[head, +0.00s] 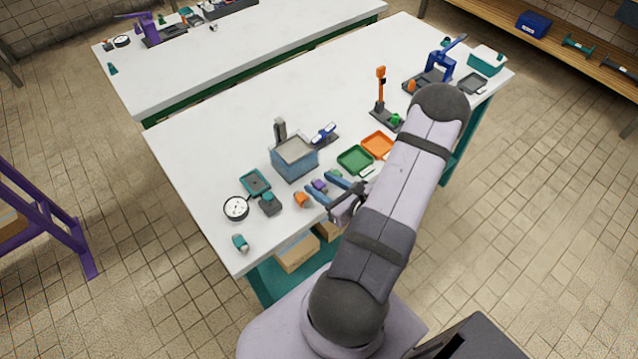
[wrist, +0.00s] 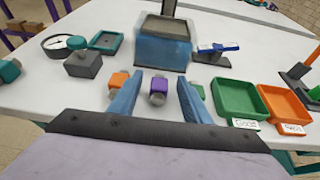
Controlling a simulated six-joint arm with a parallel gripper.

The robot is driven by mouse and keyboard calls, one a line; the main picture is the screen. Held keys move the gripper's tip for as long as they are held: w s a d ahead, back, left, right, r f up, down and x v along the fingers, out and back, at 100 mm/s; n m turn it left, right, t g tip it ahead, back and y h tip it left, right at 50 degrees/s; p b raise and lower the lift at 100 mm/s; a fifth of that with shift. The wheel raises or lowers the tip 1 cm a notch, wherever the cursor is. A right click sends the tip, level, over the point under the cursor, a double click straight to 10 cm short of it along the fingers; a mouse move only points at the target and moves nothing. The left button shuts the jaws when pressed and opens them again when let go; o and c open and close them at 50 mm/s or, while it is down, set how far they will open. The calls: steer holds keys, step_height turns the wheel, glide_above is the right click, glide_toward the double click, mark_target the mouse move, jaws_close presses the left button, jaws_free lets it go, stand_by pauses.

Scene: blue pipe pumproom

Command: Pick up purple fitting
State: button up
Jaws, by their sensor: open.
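The purple fitting (wrist: 158,88) lies on the white table, a purple block with a grey metal end. In the wrist view it appears between the two blue fingers of my gripper (wrist: 156,97), apart from both. It also shows in the head view (head: 319,186), just beyond the fingertips. My gripper (head: 323,185) is open and empty, low over the front part of the table. An orange fitting (wrist: 119,81) lies just left of the left finger. A green fitting (wrist: 200,92) is partly hidden behind the right finger.
A blue-grey bin (head: 294,160) stands behind the fittings. A green tray (head: 355,159) and an orange tray (head: 378,145) lie to the right. A gauge (head: 236,208), a teal tray (head: 255,184) and a teal fitting (head: 240,243) are at the left.

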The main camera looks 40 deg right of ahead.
mark_target(322, 186)
steer(key=shift+w+f, duration=0.15)
steer(key=shift+w, duration=0.15)
jaws_close()
steer(key=shift+r, duration=0.2)
step_height(322, 186, up, 10)
steer(key=shift+f+b, duration=0.15)
steer(key=shift+b, duration=0.2)
stand_by(0.5)
